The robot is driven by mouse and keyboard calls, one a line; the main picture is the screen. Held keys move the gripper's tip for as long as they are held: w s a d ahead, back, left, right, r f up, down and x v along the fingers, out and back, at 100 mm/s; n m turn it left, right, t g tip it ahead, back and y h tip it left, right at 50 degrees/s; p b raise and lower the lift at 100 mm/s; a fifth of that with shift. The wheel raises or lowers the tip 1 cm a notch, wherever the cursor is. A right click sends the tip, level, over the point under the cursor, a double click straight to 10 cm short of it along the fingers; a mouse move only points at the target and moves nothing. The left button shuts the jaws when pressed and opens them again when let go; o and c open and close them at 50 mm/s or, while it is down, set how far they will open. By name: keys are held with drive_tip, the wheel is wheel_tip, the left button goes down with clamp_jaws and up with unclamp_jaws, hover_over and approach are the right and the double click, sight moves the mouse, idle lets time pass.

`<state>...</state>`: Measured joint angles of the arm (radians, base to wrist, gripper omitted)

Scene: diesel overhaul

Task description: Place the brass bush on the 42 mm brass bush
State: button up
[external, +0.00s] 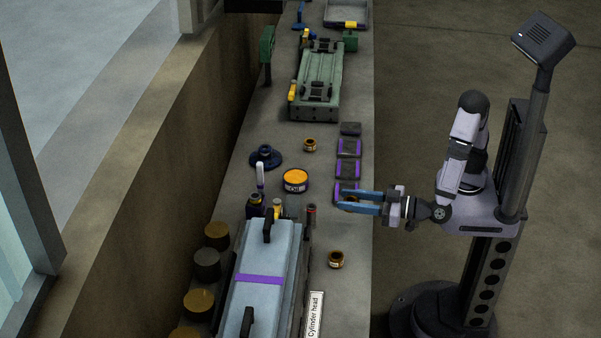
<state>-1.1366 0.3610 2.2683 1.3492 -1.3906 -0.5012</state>
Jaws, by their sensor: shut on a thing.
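My gripper (345,200) has blue fingers and reaches left over the bench's right edge. It is shut on a small brownish thing, apparently the brass bush (350,199), mostly hidden between the fingers. The fingertips are at the nearest of the purple-edged pads; I cannot tell whether the bush touches it. One brass bush-like ring with a pale label (310,145) stands upright left of the pads. Another such labelled ring (336,259) stands nearer the camera, below my gripper in the picture. Their labels are too small to read.
Purple-edged pads (347,168) line the bench's right side. An orange-topped round tin (295,180) and a blue flanged part (265,157) stand left. A large pale cylinder head (262,290) fills the near bench; a green engine block (318,85) stands far back.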

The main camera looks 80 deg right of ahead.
drive_tip(key=w+a, duration=0.1)
drive_tip(key=a, duration=0.9)
wheel_tip(320, 180, up, 6)
hover_over(337, 256)
drive_tip(key=shift+w+f+p, duration=0.1)
drive_tip(key=shift+w+p, duration=0.05)
drive_tip(key=shift+p, duration=0.15)
drive_tip(key=shift+d+f+b, duration=0.1)
drive_tip(key=shift+f+b, duration=0.2)
drive_tip(key=shift+f, duration=4.8)
drive_tip(key=shift+f, duration=0.1)
drive_tip(key=o, duration=1.2)
drive_tip(key=shift+f, duration=0.1)
drive_tip(key=shift+r, duration=0.2)
drive_tip(key=s, duration=0.4)
drive_tip(key=s+a, duration=0.1)
drive_tip(key=s, duration=0.7)
drive_tip(key=shift+a+r+b, duration=0.3)
drive_tip(key=shift+a+b, duration=0.1)
